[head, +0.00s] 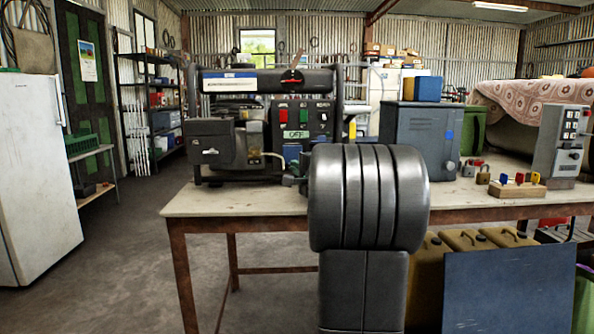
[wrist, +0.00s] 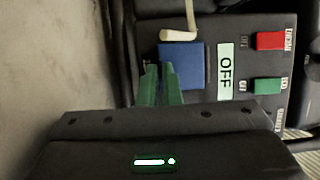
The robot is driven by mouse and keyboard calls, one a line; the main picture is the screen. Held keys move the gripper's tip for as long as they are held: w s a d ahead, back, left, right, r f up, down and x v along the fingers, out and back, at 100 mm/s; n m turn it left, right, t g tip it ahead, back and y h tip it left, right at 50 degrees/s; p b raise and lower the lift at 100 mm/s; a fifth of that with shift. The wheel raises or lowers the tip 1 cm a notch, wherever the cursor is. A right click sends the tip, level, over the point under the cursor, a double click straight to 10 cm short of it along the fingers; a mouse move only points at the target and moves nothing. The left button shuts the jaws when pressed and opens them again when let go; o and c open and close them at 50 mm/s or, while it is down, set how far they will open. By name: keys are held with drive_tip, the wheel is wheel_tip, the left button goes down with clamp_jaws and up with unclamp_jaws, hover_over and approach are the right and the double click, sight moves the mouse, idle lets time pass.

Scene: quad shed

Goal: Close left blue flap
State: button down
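A blue flap (head: 291,152) sits low on the dark control panel (head: 287,111) of the generator, below the OFF label (head: 296,134). In the wrist view the blue flap (wrist: 182,66) is a plain blue square beside the OFF label (wrist: 226,72). I cannot tell how far it stands open. My gripper (wrist: 159,68) shows two green fingers close together with only a narrow gap and nothing seen between them. Their tips are at the flap's left edge in the wrist view; contact is unclear. In the head view my arm hides the panel's lower right.
A pale-handled lever (wrist: 178,35) is close to the flap. Red (wrist: 270,40) and green (wrist: 267,86) switches are on the panel. Floor at left is clear.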

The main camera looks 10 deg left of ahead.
drive_tip(key=c, duration=1.6)
unclamp_jaws()
drive_tip(key=p+v, duration=0.1)
drive_tip(key=v, duration=1.2)
drive_tip(key=shift+s+d, duration=0.25)
drive_tip(key=shift+s, duration=0.05)
drive_tip(key=shift+w, duration=0.1)
drive_tip(key=b+x, duration=0.1)
drive_tip(key=x, duration=1.2)
drive_tip(key=shift+w+a, duration=0.25)
